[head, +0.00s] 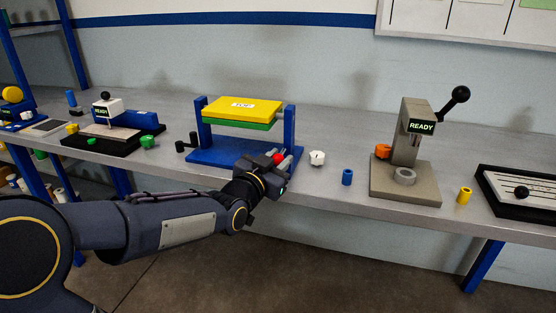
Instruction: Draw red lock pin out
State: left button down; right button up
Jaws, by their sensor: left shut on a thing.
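My left gripper (283,164) is at the front right of a blue fixture (217,152) on the bench. It is shut on the red lock pin (278,158), whose round red head shows at the fingers. The fixture has two blue posts and holds a yellow plate (243,108) marked "TOP" over a green plate (240,122). The pin's shaft is hidden, so I cannot tell whether it is in the fixture. My right gripper is not in view.
A white knob (317,158) and a blue cylinder (347,177) stand right of the gripper. Farther right are a grey press (405,165) with a black lever and a yellow cylinder (464,196). A black-based device (107,135) stands left. The bench's front edge (330,205) is close.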

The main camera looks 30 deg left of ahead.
pick_arm(q)
jog(key=shift+s+f+b, duration=0.15)
jog(key=shift+b, duration=0.25)
jog(key=shift+s+d+b, duration=0.25)
jog(key=shift+s+b, duration=0.15)
jog(key=shift+s, duration=0.45)
jog(key=shift+w, duration=0.1)
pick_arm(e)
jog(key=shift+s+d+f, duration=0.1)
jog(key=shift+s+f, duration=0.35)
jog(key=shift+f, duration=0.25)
pick_arm(q)
jog(key=c, duration=1.2)
grip_release()
jog(key=shift+s+d+p, duration=0.1)
jog(key=shift+s+p, duration=0.3)
jog(key=shift+s, duration=3.55)
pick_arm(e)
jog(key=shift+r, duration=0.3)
